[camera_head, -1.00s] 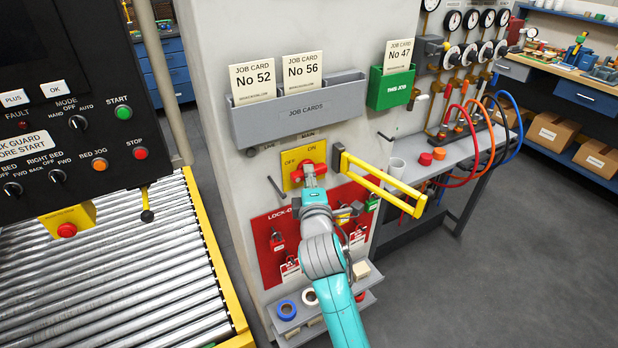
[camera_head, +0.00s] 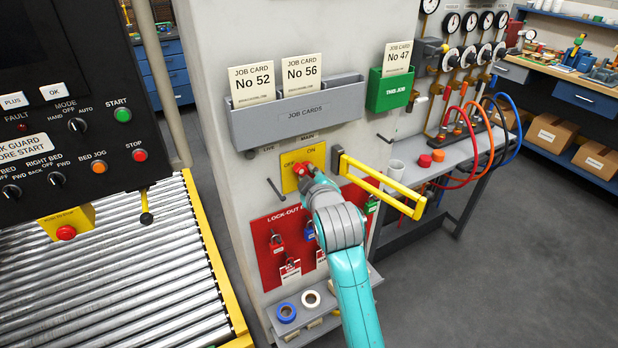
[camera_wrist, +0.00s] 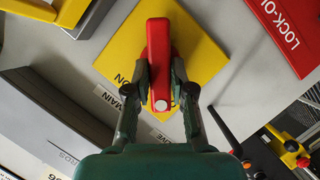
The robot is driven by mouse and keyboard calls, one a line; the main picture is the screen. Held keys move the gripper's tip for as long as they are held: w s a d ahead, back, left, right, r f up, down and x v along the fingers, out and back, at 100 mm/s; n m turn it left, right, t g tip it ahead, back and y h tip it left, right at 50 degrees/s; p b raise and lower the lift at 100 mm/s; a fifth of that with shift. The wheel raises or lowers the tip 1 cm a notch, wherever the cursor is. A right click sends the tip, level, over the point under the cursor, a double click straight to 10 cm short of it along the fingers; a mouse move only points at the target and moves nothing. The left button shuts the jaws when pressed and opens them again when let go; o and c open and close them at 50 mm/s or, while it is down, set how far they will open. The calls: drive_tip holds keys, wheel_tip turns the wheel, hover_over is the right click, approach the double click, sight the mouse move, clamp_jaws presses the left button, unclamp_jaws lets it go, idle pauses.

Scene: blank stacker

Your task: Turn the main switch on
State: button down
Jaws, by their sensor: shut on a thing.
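The main switch is a red handle (camera_head: 309,158) on a yellow plate (camera_head: 288,184) fixed to the grey column, below the MAIN label. My gripper (camera_wrist: 161,76) is shut on the red handle, one finger on each side of it in the wrist view. There the handle (camera_wrist: 159,38) stands upright across the diamond-shaped plate (camera_wrist: 205,62), with a white dot at its lower end. The ON label is left of the handle; I cannot make out OFF there. In the head view my wrist hides part of the switch.
A yellow guard bar (camera_head: 385,187) sticks out just right of the switch. A grey job card holder (camera_head: 300,118) is above, and a red lock-out board (camera_head: 262,240) with padlocks is below. A small shelf (camera_head: 295,325) with tape rolls is lower down.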

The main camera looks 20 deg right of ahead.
drive_tip(key=m+y, duration=0.1)
drive_tip(key=m+g+y, duration=0.1)
drive_tip(key=m, duration=0.1)
drive_tip(key=shift+d+r, duration=0.1)
drive_tip(key=shift+d, duration=0.15)
drive_tip(key=m+y, duration=0.1)
drive_tip(key=m, duration=0.2)
drive_tip(key=shift+w+d+g+y, duration=0.1)
drive_tip(key=shift+d+g+y, duration=0.1)
drive_tip(key=shift+g+y, duration=0.15)
idle(0.4)
drive_tip(key=c, duration=1)
unclamp_jaws()
drive_tip(key=shift+r, duration=0.1)
drive_tip(key=v, duration=1.2)
